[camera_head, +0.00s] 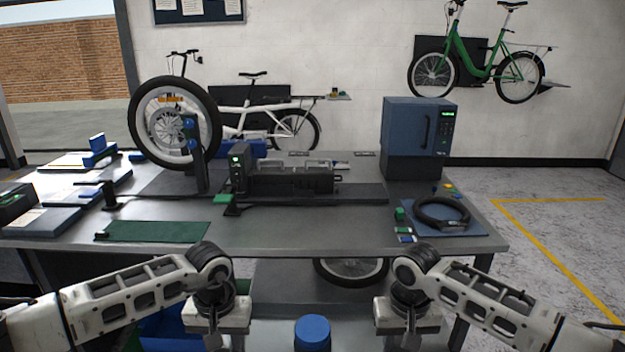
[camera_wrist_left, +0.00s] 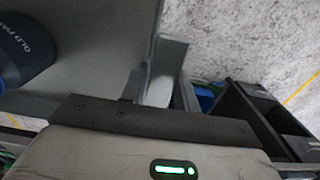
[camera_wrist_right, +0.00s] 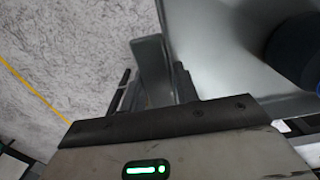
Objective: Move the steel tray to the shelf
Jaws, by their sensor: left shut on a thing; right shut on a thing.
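The steel tray (camera_wrist_left: 95,75) is a bare grey metal sheet with raised sides; it also shows in the right wrist view (camera_wrist_right: 215,45). A dark blue cylinder with lettering stands on it (camera_wrist_left: 22,50), and its blue top shows in the head view (camera_head: 312,329). My left gripper (camera_head: 212,335) is shut on one side of the tray at an upright metal tab. My right gripper (camera_head: 410,335) is shut on the opposite side. The tray hangs level between them, in front of the bench. A grey lower shelf (camera_head: 285,285) lies under the bench top.
The workbench (camera_head: 300,235) stands ahead, carrying a blue cabinet (camera_head: 415,140), a wheel in a stand (camera_head: 175,125) and a coiled tyre (camera_head: 440,212). Another wheel (camera_head: 350,268) shows below the bench top. A blue bin (camera_head: 165,330) is at lower left. The floor at right is clear.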

